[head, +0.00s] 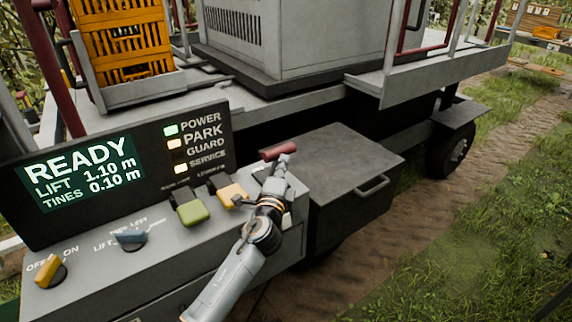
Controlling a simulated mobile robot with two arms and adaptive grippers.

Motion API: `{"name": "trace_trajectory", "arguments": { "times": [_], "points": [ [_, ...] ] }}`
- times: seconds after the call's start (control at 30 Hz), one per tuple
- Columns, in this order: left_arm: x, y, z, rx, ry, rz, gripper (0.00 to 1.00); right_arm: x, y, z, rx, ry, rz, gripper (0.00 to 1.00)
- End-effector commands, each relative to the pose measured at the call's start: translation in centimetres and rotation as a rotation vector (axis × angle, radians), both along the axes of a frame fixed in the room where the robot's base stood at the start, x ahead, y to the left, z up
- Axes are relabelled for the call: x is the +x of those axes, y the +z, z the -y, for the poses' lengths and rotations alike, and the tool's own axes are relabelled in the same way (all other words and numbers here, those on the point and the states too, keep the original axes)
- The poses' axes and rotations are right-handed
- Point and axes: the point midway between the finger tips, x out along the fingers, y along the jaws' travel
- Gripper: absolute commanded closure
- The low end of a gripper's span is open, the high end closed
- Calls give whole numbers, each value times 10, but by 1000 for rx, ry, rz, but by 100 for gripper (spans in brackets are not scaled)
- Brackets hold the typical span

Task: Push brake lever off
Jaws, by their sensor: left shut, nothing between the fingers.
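The brake lever, by its look, is the red cross handle (279,150) at the right end of the grey control console (130,270). No label on it can be read. My left gripper (281,166) is shut and empty, with its tips just below the red handle. It hides most of the lever's shaft and base. I cannot tell whether the fingers touch the lever. My right gripper is not in view.
A display (80,172) reads READY, beside lit POWER, PARK and SERVICE lamps. Green (191,213) and yellow (232,193) levers stand just left of my gripper; blue (130,237) and yellow (50,270) knobs are further left. A dark box (345,165) stands right.

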Motion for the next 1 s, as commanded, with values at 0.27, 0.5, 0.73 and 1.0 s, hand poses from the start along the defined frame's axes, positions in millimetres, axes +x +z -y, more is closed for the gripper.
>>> {"name": "trace_trajectory", "arguments": {
  "times": [0.27,0.5,0.73,1.0],
  "points": [
    [28,22,-22,5,7,10,100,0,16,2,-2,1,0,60],
    [54,29,-41,4,6,9,100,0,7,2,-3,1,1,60],
    [76,30,-57,5,5,8,100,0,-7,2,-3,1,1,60],
    [94,29,-69,4,4,8,100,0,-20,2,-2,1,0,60]
  ]
}}
